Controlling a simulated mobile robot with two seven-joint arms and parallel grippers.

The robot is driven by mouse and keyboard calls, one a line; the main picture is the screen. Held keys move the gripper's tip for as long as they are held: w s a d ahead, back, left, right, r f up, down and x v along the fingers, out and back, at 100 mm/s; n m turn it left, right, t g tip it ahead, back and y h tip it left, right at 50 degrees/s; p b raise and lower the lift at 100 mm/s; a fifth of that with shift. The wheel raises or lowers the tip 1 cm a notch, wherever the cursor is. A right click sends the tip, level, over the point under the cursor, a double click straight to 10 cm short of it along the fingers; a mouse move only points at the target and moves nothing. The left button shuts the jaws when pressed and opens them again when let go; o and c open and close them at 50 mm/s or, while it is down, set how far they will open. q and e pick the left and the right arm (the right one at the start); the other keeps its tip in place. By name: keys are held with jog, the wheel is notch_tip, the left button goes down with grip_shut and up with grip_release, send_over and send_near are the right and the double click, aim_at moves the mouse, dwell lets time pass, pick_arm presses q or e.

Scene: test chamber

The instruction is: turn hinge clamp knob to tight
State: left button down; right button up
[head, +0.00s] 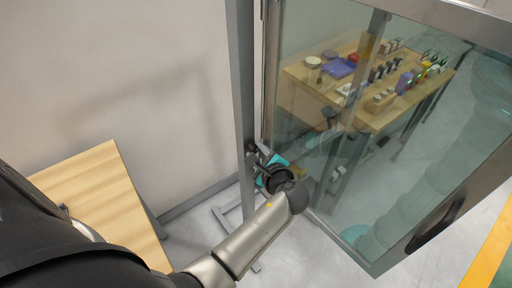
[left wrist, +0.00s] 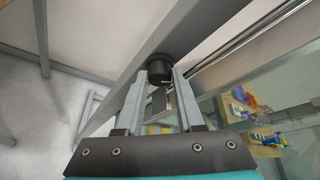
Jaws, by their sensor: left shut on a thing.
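The hinge clamp knob (left wrist: 159,62) is a black round knob on the grey metal post, in the upper middle of the left wrist view. In the head view the knob (head: 250,146) is small and dark beside the post, partly hidden. My left gripper (left wrist: 159,77) has one finger on each side of the knob and is shut on it. In the head view my left gripper (head: 259,155) reaches the post from below. A mark or pointer on the knob cannot be made out. My right gripper is in neither view.
A framed glass door (head: 400,170) with a dark handle (head: 435,226) stands open to the right of the post (head: 243,90). A wooden table (head: 372,118) with several items shows in the glass. A wooden tabletop (head: 100,195) is at the lower left, by the pale wall.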

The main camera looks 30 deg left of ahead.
pick_arm(q)
jog(key=shift+w+d+m+g, duration=0.1)
jog(key=shift+m+g, duration=0.5)
jog(key=shift+m, duration=0.3)
jog(key=c, duration=0.6)
grip_release()
jog(key=shift+o, duration=0.4)
jog(key=shift+r, duration=0.1)
jog(key=shift+w+r, duration=0.1)
